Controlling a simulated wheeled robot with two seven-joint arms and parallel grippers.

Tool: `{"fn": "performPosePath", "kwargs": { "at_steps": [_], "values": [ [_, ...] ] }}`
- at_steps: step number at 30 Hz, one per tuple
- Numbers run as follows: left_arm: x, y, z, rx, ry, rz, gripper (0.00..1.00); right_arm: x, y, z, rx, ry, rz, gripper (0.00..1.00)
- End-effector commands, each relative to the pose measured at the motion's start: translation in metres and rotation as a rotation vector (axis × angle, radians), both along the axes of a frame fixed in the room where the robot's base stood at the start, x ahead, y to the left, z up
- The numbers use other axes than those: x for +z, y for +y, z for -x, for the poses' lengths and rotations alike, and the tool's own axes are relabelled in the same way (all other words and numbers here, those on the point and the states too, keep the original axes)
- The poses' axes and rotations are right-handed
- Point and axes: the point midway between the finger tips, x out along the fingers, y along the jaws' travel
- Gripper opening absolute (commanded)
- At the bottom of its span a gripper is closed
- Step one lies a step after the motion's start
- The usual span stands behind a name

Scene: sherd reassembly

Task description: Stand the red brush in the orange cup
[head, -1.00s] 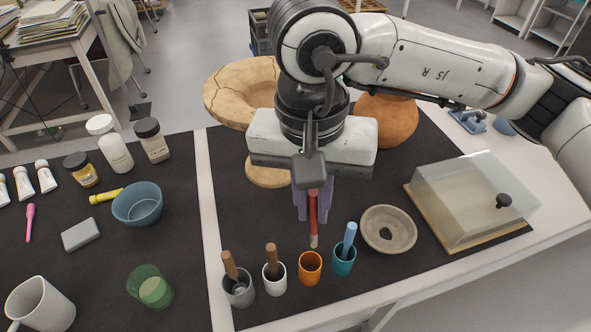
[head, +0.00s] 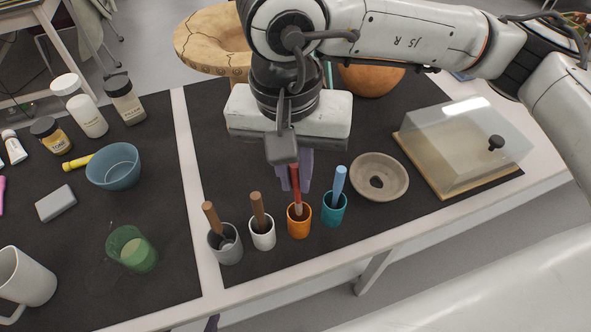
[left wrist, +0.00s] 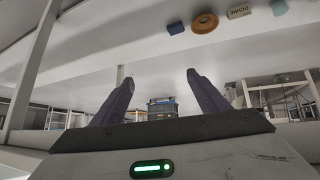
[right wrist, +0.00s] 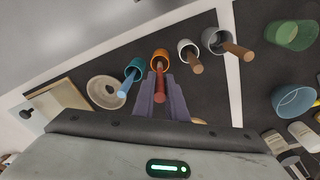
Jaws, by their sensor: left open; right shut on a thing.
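The red brush (head: 296,184) is upright, slightly tilted, with its lower end inside the mouth of the orange cup (head: 299,224). My right gripper (head: 300,178) is shut on its upper part, above the cup. The right wrist view also shows the brush (right wrist: 160,82) between the purple fingers (right wrist: 160,92), reaching into the orange cup (right wrist: 160,55). I cannot tell whether its tip touches the cup's bottom. My left gripper (left wrist: 162,85) is open and empty in the left wrist view, away from the cup.
A teal cup (head: 333,212) with a blue-handled tool stands close right of the orange cup. White (head: 262,236) and grey (head: 226,250) cups with brown-handled tools stand left. A shallow bowl (head: 379,177) and covered box (head: 460,150) are farther right. Dark mat lies bare around them.

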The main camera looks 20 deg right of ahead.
Motion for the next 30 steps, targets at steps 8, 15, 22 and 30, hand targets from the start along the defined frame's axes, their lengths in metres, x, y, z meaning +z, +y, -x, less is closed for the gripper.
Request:
{"fn": "performPosePath", "kwargs": {
  "at_steps": [8,15,22,30],
  "values": [
    [-0.019,-0.005,-0.004,-0.010,-0.009,0.001,0.68,-0.027,0.000,0.000,0.000,0.000,-0.001,0.00],
    [-0.028,-0.008,-0.008,-0.010,-0.019,0.009,0.68,-0.042,0.000,0.000,0.000,0.000,0.000,0.00],
    [-0.033,-0.009,-0.008,-0.010,-0.019,0.013,0.68,-0.048,0.000,0.000,0.001,-0.001,0.001,0.00],
    [-0.033,-0.007,-0.006,-0.013,-0.017,0.009,0.68,-0.048,0.000,0.000,0.001,-0.001,0.001,0.00]
  ]
}}
